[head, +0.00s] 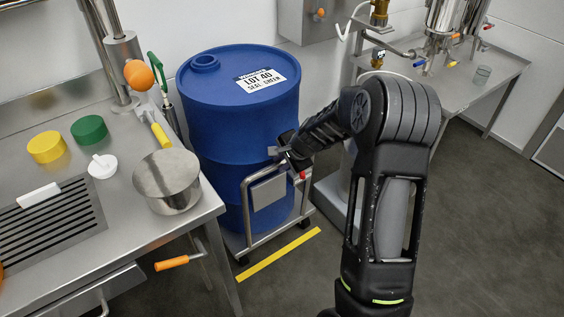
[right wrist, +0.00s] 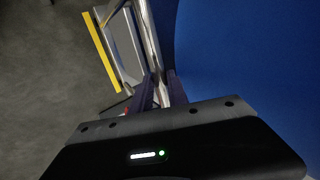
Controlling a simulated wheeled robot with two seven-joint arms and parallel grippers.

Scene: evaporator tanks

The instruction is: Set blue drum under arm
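The blue drum (head: 233,118) stands upright on a low wheeled cart (head: 241,246) between the two steel benches. Its lid carries a white label reading LOT 40, SEAL GREEN. The cart has a metal push handle (head: 245,199) with a grey panel at the drum's front. My right gripper (head: 283,153) is at the handle's upper right, close beside the drum. In the right wrist view its fingers (right wrist: 161,90) lie on both sides of the handle bar (right wrist: 149,35) and look closed on it; the drum wall (right wrist: 240,60) is alongside. My left gripper is out of view. I cannot tell which part is the task's arm.
A yellow floor line (head: 278,254) runs in front of the cart. The right bench (head: 495,75) carries steel tanks and valves. The floor at right is open.

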